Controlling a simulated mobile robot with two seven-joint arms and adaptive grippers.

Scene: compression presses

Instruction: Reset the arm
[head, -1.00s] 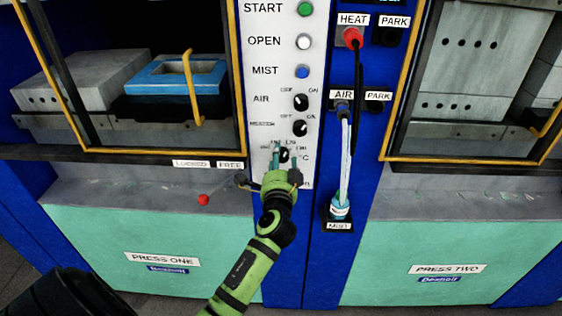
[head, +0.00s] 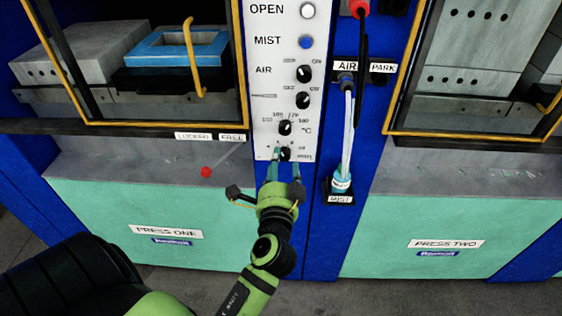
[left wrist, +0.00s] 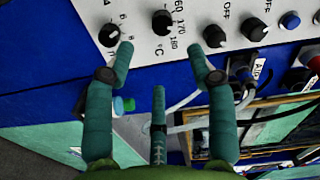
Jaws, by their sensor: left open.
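My left gripper (head: 282,166) is open in front of the lower end of the white control panel (head: 278,60) between the presses. In the head view its teal fingers stand either side of the lowest black knob (head: 285,154). The °C knob (head: 285,128) is just above the fingertips. In the left wrist view the open fingers (left wrist: 165,50) reach toward the panel, with the °C knob (left wrist: 162,22) between them and another knob (left wrist: 109,35) beside the left fingertip. Nothing is held, and contact with a knob cannot be told. My right gripper is not in view.
Press one (head: 160,215), with a blue frame (head: 177,47) inside, stands left. Press two (head: 450,225) stands right. A red ball-ended lever (head: 206,172) is by the LOCKED/FREE labels. Hoses (head: 347,135) hang right of the panel, down to the MIST socket.

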